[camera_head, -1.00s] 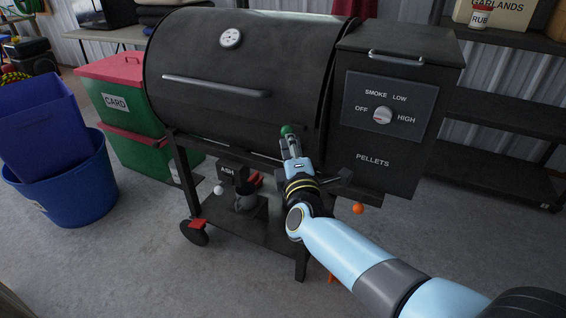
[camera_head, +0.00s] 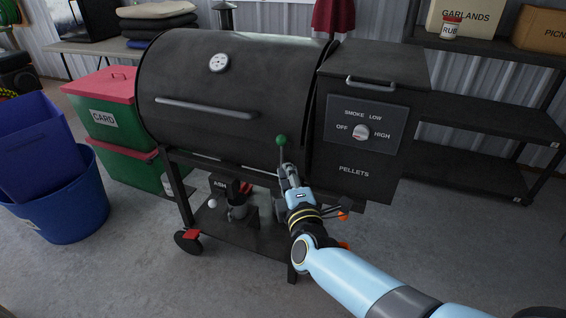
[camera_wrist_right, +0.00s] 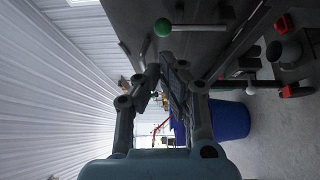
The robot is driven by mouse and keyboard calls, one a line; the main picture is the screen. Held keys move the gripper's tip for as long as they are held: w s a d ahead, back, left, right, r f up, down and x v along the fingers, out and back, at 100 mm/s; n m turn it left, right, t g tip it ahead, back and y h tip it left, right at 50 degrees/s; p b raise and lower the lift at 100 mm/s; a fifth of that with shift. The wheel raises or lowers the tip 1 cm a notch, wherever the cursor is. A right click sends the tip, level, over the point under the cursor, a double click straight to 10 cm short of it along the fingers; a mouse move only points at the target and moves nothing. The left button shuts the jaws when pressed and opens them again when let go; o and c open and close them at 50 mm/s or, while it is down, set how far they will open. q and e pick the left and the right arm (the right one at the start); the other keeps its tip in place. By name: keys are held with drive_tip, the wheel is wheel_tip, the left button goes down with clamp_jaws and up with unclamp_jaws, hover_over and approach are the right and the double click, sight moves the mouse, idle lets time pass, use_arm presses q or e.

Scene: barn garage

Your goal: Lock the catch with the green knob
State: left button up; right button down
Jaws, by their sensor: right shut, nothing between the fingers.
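The green knob (camera_head: 281,140) is a small ball on top of a thin upright stem at the lower front of the black grill barrel (camera_head: 225,90). In the right wrist view the green knob (camera_wrist_right: 162,27) sits beyond the fingers, with its metal stem running right to a bracket on the dark grill body. My right gripper (camera_head: 287,170) is just below the knob, close to the stem, shut and empty. In the wrist view its fingers (camera_wrist_right: 166,70) show apart from the knob. The catch's lower part is partly hidden behind the gripper. My left gripper is out of view.
The pellet hopper (camera_head: 415,75) with its dial stands right of the knob. A blue tub (camera_head: 75,215) stands left. The floor in front is open.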

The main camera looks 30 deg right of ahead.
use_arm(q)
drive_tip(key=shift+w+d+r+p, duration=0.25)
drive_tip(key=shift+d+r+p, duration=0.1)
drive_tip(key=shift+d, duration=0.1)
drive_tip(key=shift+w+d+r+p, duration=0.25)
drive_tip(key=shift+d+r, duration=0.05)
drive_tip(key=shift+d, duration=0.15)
use_arm(e)
drive_tip(key=r+v, duration=0.1)
drive_tip(key=v, duration=0.5)
drive_tip(key=shift+s+r, duration=0.2)
drive_tip(key=shift+r, duration=0.05)
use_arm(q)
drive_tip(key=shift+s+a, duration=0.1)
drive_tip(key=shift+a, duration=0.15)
